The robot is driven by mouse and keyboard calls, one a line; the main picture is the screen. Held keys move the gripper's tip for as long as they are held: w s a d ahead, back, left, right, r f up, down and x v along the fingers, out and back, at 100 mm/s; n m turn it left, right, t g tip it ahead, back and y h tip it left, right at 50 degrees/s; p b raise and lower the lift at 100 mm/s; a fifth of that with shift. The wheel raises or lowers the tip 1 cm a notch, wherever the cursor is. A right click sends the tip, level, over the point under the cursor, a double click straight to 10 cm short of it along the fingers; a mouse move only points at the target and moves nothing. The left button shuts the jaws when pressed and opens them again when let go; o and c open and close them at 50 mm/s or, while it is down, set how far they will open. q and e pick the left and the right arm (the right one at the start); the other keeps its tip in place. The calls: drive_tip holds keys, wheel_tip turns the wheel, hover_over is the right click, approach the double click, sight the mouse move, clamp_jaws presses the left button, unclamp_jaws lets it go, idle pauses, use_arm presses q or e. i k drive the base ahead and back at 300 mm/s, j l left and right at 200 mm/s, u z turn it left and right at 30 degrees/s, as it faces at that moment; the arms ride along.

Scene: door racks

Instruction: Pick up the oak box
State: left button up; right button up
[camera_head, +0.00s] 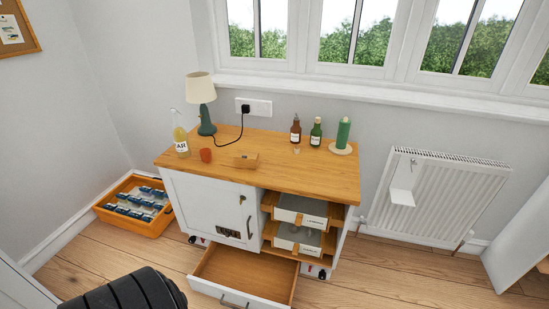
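A small oak-coloured wooden box (246,160) sits on the wooden top of the white cabinet (300,178), near the middle of its front half. It looks low and rectangular, and a small dark detail shows on it. No gripper is near it. Neither my left nor my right gripper shows in the head view. A black ribbed part, probably mine, shows at the bottom left edge.
An orange cup (205,155), a labelled bottle (181,138) and a lamp (202,92) stand left of the box. An open drawer (245,277) juts out below. An orange crate (150,227) is on the floor.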

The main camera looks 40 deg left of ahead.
sight(245, 164)
drive_tip(key=k+j+z, duration=0.1)
drive_tip(key=j+z, duration=0.2)
drive_tip(key=z, duration=0.2)
drive_tip(key=k+j+z, duration=0.2)
drive_tip(key=z, duration=0.3)
drive_tip(key=k+j+z, duration=0.2)
drive_tip(key=z, duration=0.3)
drive_tip(key=k+j+z, duration=0.2)
drive_tip(key=z, duration=0.25)
drive_tip(key=k+z, duration=0.3)
drive_tip(key=z, duration=0.2)
drive_tip(key=k+j, duration=0.2)
drive_tip(key=k, duration=0.2)
drive_tip(key=k+j+z, duration=0.1)
drive_tip(key=k, duration=0.25)
drive_tip(key=k+j, duration=0.25)
drive_tip(key=k, duration=0.15)
